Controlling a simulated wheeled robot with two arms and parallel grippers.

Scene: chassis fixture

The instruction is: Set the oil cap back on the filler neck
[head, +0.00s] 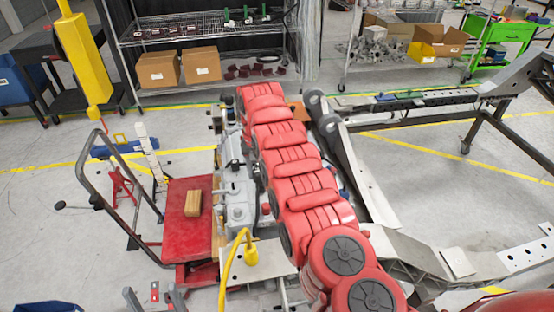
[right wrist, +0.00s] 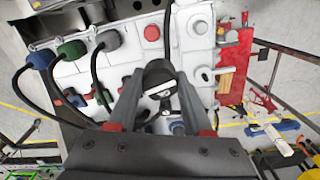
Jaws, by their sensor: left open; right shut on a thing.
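My right gripper (right wrist: 160,88) is shut on a black round cap (right wrist: 158,68) in the right wrist view, held over the pale grey engine (right wrist: 205,52). Whether the cap touches anything below is hidden by the fingers. A round grey fitting (right wrist: 200,27) shows on the engine top; I cannot tell whether it is the filler neck. In the head view the engine (head: 239,190) lies left of my red right arm, which hides much of it. My left gripper (head: 155,297) is open and empty at the bottom left, apart from the engine.
A red cart (head: 180,225) with a wooden block (head: 193,203) stands left of the engine. A yellow hooked part (head: 246,250) is at the engine's near end. Red, green (right wrist: 72,49) and blue (right wrist: 40,59) fittings with black hoses crowd the engine top. Open floor lies far left.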

